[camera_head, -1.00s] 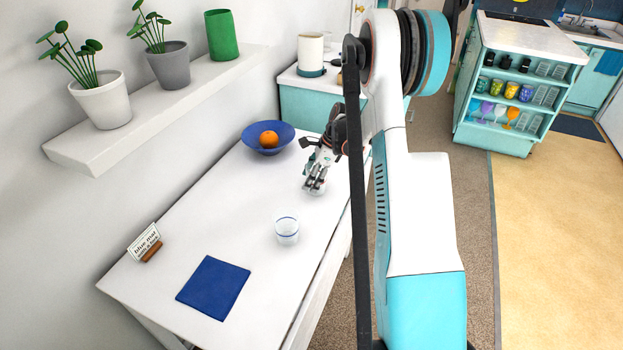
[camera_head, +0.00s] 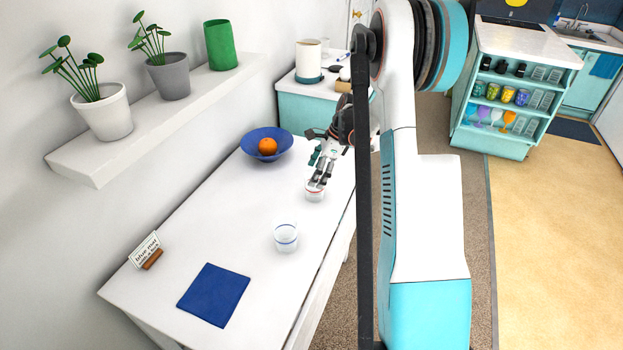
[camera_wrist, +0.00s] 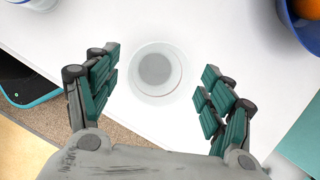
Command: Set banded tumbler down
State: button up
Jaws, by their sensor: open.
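A clear tumbler with a reddish band (camera_head: 314,194) stands upright on the white table (camera_head: 230,215). In the wrist view the tumbler (camera_wrist: 156,72) appears from above, between the spread fingers, with visible gaps to both sides. My gripper (camera_head: 319,180) is open and empty just above it; its two fingers also show in the wrist view (camera_wrist: 160,90). A second clear tumbler with a blue band (camera_head: 286,238) stands nearer the camera on the same table. Part of it shows at the wrist view's top left (camera_wrist: 38,3).
A blue bowl (camera_head: 248,143) with an orange (camera_head: 267,146) stands at the table's far end. A blue mat (camera_head: 213,295) and a small sign (camera_head: 146,250) lie toward the near end. A shelf (camera_head: 150,125) with plants overhangs the left side.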

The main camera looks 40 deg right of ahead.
jog(key=p+v, duration=0.1)
jog(key=v, duration=0.5)
